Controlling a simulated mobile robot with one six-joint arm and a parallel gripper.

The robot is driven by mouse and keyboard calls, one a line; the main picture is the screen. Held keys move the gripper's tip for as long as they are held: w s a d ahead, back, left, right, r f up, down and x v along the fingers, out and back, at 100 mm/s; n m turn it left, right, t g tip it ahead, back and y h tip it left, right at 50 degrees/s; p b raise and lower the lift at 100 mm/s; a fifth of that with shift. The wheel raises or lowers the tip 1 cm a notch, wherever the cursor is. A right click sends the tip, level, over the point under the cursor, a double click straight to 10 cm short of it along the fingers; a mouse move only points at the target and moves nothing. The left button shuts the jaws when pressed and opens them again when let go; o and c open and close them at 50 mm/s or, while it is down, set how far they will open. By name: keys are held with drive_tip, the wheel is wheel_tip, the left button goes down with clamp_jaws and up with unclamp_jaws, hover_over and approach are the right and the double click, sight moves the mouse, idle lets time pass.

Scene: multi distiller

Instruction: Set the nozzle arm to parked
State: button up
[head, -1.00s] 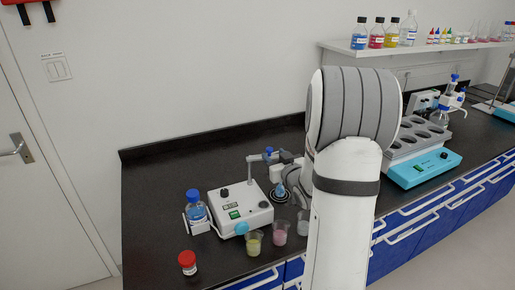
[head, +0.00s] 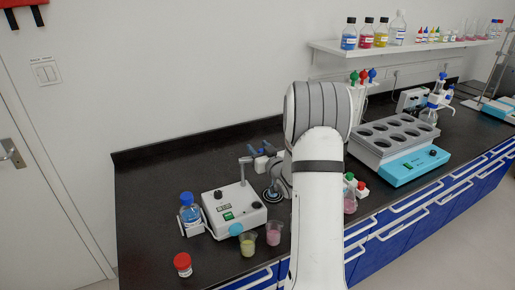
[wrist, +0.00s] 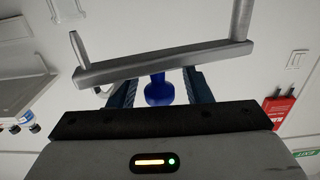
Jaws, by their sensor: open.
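The distiller is a white box (head: 222,213) with a black knob, a green switch and a blue front dial, on the dark bench. Its grey metal nozzle arm (head: 246,160) stands on a post at the back right of the box. In the wrist view the nozzle arm (wrist: 165,62) is a bar crossing in front of my fingers, with a blue knob (wrist: 158,92) beneath it. My gripper (wrist: 160,80) is open, its two blue fingers on either side of the knob; contact cannot be told. In the head view my gripper (head: 261,149) is beside the nozzle arm, partly hidden by my arm.
A blue-capped bottle (head: 190,211) stands left of the distiller. Beakers of yellow (head: 248,244) and pink liquid (head: 273,234) stand in front, and a red-capped jar (head: 182,263) at front left. A turquoise-based block with wells (head: 402,165) stands at right. The bench behind the distiller is clear.

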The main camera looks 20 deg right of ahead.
drive_tip(key=shift+c, duration=0.5)
clamp_jaws()
